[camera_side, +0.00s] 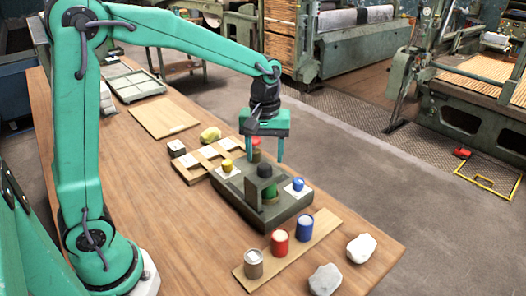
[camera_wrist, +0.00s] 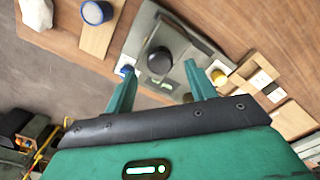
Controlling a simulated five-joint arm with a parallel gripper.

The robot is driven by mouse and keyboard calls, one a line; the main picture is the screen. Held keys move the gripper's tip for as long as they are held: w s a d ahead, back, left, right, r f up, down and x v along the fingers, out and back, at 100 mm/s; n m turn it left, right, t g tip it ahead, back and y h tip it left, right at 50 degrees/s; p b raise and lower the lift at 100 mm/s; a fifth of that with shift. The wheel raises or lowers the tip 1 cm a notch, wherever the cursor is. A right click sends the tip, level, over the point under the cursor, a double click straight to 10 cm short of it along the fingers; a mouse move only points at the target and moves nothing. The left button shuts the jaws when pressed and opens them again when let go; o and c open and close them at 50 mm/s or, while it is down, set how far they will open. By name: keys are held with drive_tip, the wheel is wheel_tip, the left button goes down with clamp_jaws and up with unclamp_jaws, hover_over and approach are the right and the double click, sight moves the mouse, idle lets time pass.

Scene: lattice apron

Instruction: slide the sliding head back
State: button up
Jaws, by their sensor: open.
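The sliding head is a dark grey block with a black knob on top (camera_side: 265,171), standing on a grey-green base (camera_side: 233,203). In the wrist view the round black knob (camera_wrist: 160,60) shows near the fingertips. A green piece (camera_side: 272,191) is partly hidden beside the head. My gripper (camera_side: 266,160) points down with its two fingers apart, above and just behind the head in the side view. In the wrist view the fingertips (camera_wrist: 161,68) appear on either side of the knob. Nothing shows held; I cannot tell whether a finger touches the head.
A yellow-topped piece (camera_side: 227,166) and a blue piece (camera_side: 298,185) sit on white pads at the base's sides. A red piece (camera_side: 256,149) is behind. A board with grey, red and blue cups (camera_side: 265,259) and white stones (camera_side: 361,248) lie in front.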

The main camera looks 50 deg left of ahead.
sight(265, 166)
drive_tip(key=shift+f, duration=1.75)
